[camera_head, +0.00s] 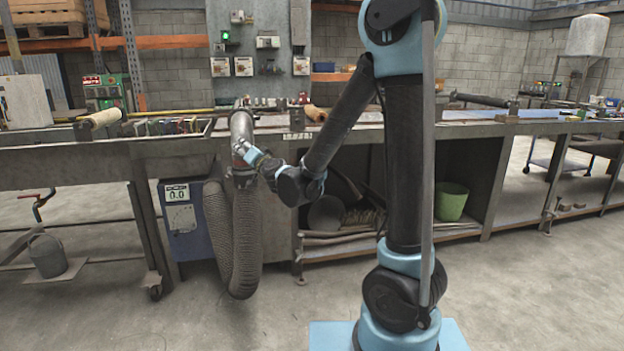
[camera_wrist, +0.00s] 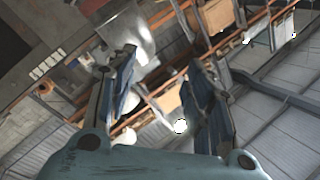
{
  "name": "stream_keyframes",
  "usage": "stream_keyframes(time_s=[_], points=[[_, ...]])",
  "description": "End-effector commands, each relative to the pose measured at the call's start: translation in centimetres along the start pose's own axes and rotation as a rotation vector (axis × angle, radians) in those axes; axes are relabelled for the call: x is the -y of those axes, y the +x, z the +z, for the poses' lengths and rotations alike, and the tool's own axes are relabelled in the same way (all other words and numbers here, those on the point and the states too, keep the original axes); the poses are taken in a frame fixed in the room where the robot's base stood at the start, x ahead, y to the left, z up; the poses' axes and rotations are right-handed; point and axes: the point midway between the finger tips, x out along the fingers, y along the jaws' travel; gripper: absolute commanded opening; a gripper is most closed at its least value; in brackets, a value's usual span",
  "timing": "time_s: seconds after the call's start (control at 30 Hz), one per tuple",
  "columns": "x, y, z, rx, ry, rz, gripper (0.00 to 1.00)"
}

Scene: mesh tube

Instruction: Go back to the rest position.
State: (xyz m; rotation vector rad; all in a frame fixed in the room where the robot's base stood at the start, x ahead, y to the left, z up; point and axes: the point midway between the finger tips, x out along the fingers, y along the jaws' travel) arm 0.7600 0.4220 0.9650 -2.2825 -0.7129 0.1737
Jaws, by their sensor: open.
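My gripper (camera_head: 245,153) is at the end of my bent arm, left of centre in the head view, in front of the workbench. In the wrist view its two fingers (camera_wrist: 162,60) stand apart with nothing held between them. A grey mesh tube (camera_head: 246,225) hangs from the bench front and bends in a loop close to the floor. In the head view my gripper overlaps the upper part of the tube. I cannot tell whether they touch.
The long workbench (camera_head: 60,178) runs across the view, with small parts on top. A blue unit with a display (camera_head: 185,222) stands beside the tube. A green bucket (camera_head: 451,202) sits on the lower shelf. The floor in front is mostly clear.

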Motion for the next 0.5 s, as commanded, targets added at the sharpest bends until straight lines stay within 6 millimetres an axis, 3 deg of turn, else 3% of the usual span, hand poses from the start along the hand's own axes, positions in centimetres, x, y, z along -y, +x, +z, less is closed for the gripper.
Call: stream_keyframes(time_s=[0.23,0.5], points=[[-1.5,-3.8,-2.9,0.141,-0.119,-0.007,0.47],[-4.8,-9.6,-3.8,0.327,-0.233,0.056,0.47]])
